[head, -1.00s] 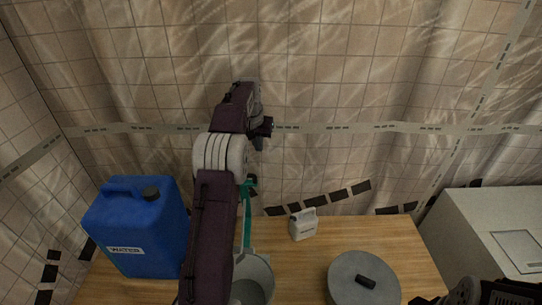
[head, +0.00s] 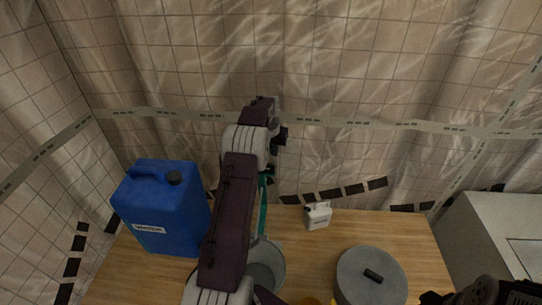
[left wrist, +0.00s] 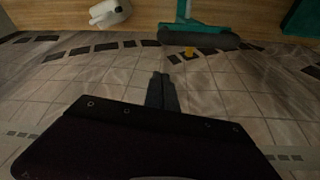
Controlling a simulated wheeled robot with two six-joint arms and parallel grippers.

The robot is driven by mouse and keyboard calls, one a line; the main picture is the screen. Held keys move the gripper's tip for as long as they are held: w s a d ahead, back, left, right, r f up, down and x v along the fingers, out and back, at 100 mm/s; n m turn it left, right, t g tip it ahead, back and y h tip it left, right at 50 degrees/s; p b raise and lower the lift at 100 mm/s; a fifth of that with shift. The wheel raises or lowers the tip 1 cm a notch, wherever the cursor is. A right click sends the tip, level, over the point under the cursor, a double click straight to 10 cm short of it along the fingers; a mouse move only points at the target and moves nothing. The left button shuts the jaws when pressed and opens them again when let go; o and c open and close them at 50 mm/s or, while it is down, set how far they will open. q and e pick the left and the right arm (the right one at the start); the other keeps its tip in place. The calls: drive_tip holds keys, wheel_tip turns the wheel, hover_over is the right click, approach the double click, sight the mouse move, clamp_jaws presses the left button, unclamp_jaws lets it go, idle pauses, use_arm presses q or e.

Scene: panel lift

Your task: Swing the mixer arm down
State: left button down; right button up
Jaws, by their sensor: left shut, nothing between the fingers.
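The teal mixer (head: 262,215) is mostly hidden behind my left arm in the head view. A narrow upright teal strip shows above a grey bowl (head: 265,265). In the left wrist view, a teal piece (left wrist: 196,29) with a long grey bar and a yellow knob shows at the top. My left gripper (head: 281,137) is raised above the counter, in front of the tiled wall. Its fingers (left wrist: 162,90) are shut and empty, apart from the teal piece. A dark part of my right arm shows at the bottom right of the head view; its fingers are unclear.
A blue water jug (head: 160,208) stands on the wooden counter (head: 120,275) left of the bowl. A small white jug (head: 317,215) stands at the back. A grey lidded pot (head: 370,276) stands at the right front. A pale cabinet (head: 480,235) is at far right.

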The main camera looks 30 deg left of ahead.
use_arm(q)
drive_tip(key=shift+s+d+f+p, duration=0.1)
drive_tip(key=shift+s+d+p, duration=0.1)
drive_tip(key=shift+s, duration=0.4)
drive_tip(key=shift+s+d+f+p, duration=0.15)
drive_tip(key=shift+s+d+p, duration=0.1)
drive_tip(key=shift+s, duration=0.4)
drive_tip(key=shift+s+d+f+p, duration=0.1)
drive_tip(key=shift+s+d+p, duration=0.1)
drive_tip(key=shift+s, duration=0.4)
drive_tip(key=shift+a, duration=0.1)
drive_tip(key=shift+w+f, duration=0.1)
